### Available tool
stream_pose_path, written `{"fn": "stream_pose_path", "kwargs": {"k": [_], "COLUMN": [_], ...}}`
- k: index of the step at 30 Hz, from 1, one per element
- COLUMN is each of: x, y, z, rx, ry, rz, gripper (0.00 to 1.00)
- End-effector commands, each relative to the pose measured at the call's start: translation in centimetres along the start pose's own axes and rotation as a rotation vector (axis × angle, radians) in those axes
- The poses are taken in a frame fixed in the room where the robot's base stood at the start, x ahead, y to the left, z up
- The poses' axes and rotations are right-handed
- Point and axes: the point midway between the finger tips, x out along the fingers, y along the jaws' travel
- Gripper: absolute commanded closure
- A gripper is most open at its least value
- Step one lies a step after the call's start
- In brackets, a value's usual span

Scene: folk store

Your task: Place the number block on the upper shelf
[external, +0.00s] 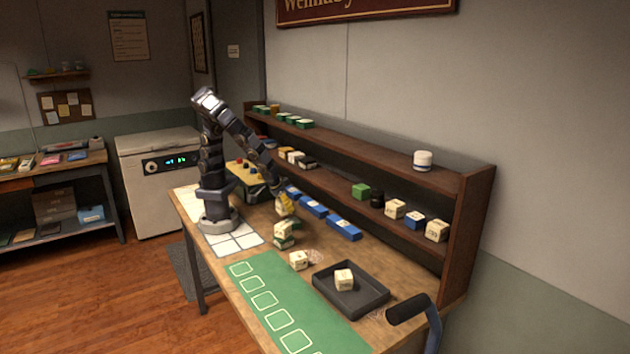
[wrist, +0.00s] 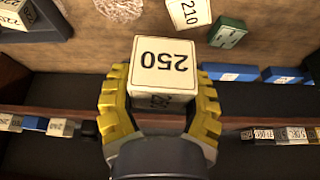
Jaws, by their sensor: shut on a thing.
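In the external view my gripper (external: 285,198) holds the block (external: 283,209) at the back of the workbench, in front of the wooden shelf unit. The upper shelf (external: 385,170) carries several green blocks (external: 295,121) at its left and a white round jar (external: 423,160) at its right. Its middle stretch is bare.
The lower shelf holds several blocks (external: 396,208). Blue blocks (external: 345,229) lie along its foot. A stack of blocks (external: 283,236), a loose block (external: 299,260), a dark tray (external: 324,277) with a block (external: 344,279), and a green mat (external: 268,276) are on the workbench.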

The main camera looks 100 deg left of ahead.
Motion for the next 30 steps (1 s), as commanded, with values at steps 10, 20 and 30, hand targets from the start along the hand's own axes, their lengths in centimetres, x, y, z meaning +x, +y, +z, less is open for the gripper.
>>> {"fn": "stream_pose_path", "kwargs": {"k": [10,20,30], "x": [-3.8,-6.2,-6.5], "y": [-0.8,-3.1,-3.2], "z": [-11.2,-17.0,-17.2], "rx": [0.398,0.621,0.644], "ry": [0.007,0.001,-0.001], "rz": [0.177,0.257,0.265], "gripper": [0.82,0.82,0.82]}}
